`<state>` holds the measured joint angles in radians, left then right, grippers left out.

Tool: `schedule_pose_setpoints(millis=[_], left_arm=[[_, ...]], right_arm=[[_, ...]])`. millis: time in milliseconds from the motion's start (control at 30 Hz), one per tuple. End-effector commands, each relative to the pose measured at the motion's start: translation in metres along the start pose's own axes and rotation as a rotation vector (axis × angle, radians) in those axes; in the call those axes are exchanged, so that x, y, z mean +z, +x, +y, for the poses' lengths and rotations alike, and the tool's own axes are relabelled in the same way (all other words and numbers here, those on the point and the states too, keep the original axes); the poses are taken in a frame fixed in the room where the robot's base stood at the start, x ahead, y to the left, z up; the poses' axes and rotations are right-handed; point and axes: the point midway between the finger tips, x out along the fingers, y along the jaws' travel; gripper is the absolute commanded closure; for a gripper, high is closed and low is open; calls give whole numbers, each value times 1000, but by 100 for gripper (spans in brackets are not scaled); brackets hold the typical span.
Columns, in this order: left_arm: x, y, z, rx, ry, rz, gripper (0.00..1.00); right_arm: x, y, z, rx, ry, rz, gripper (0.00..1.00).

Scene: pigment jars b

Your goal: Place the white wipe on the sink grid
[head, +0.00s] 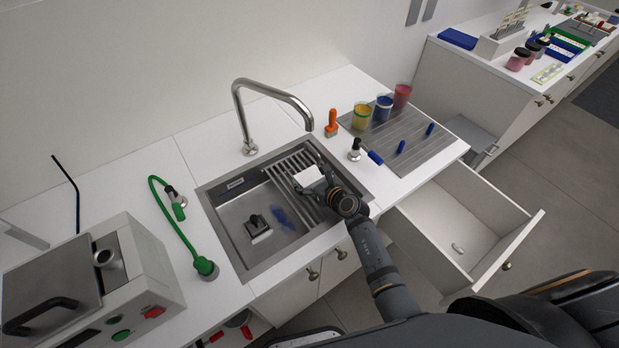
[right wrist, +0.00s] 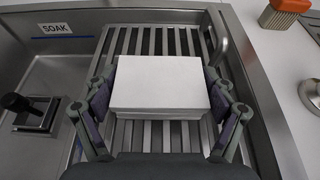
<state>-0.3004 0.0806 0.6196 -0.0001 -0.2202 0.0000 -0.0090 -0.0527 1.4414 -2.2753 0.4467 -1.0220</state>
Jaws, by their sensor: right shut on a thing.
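The white wipe (head: 308,177) is a white block held in my right gripper (head: 318,184) over the sink grid. In the right wrist view the wipe (right wrist: 161,86) sits between the two fingers of the right gripper (right wrist: 160,112), which is shut on it. The sink grid (head: 290,166) is a rack of metal bars in the right part of the sink; it also shows under and around the wipe in the right wrist view (right wrist: 150,40). Whether the wipe touches the bars I cannot tell. My left gripper is not in view.
The sink basin (head: 235,222) left of the grid holds a black-knobbed drain plug (head: 257,227) and a blue patch. A tall faucet (head: 243,115) rises behind. An orange brush (head: 332,123) and jars on a grey mat (head: 420,140) stand right. An open drawer (head: 455,225) juts out front right.

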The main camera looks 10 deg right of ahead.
Motion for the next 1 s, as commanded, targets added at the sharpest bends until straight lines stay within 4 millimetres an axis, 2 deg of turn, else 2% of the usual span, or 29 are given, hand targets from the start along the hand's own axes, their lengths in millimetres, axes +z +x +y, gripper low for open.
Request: schedule_pose_setpoints(millis=[233,267,367,767,867,1000], left_arm=[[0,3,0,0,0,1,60],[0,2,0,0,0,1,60],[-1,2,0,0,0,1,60],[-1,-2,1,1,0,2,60],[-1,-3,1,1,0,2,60],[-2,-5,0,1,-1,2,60]], right_arm=[[-3,1,0,0,0,0,41],[-3,1,0,0,0,0,15],[-2,1,0,0,0,0,1],[2,-1,0,0,-1,0,0],[0,-12,-1,-1,-1,1,0],[0,-45,-1,-1,-3,2,0]])
